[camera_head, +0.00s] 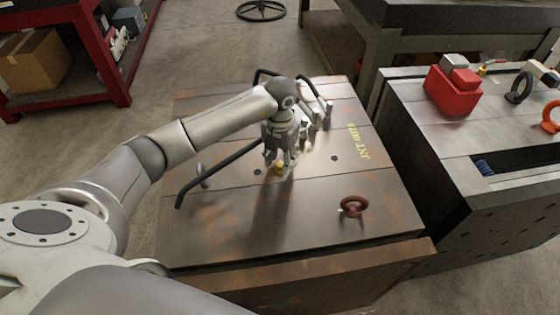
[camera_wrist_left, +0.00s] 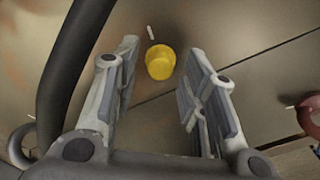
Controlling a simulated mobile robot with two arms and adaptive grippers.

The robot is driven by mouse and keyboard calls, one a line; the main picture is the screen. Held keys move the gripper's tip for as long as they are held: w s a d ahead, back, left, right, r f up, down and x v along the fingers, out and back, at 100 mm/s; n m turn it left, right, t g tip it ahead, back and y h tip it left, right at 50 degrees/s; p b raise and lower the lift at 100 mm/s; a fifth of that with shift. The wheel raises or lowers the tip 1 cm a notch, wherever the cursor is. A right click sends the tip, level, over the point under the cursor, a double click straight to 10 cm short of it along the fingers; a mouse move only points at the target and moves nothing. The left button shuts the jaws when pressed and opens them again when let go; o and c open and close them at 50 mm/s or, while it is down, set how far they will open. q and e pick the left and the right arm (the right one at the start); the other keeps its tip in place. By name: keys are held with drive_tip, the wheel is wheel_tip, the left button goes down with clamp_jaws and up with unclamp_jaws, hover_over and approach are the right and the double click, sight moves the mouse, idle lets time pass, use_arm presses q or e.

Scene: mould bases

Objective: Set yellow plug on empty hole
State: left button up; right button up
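The yellow plug (camera_head: 280,169) is on the top of a worn metal mould base (camera_head: 230,230). In the left wrist view the yellow plug (camera_wrist_left: 160,62) shows between the finger lines, with a gap on each side. My left gripper (camera_head: 281,160) points down over the plug. In the wrist view the left gripper (camera_wrist_left: 163,68) is open and empty. A dark hole (camera_head: 257,172) is in the plate just left of the plug, and another dark hole (camera_head: 334,158) is to its right. Whether the plug sits in a hole cannot be told. My right gripper is not in view.
A black bar handle (camera_head: 225,168) stands beside the gripper on the left. A second mould base (camera_head: 420,115) with a red block (camera_head: 454,92) is at the right. The plate's front is clear.

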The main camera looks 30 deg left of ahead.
sight(280, 164)
use_arm(q)
wheel_tip(280, 164, up, 11)
drive_tip(key=b, duration=0.1)
idle(0.6)
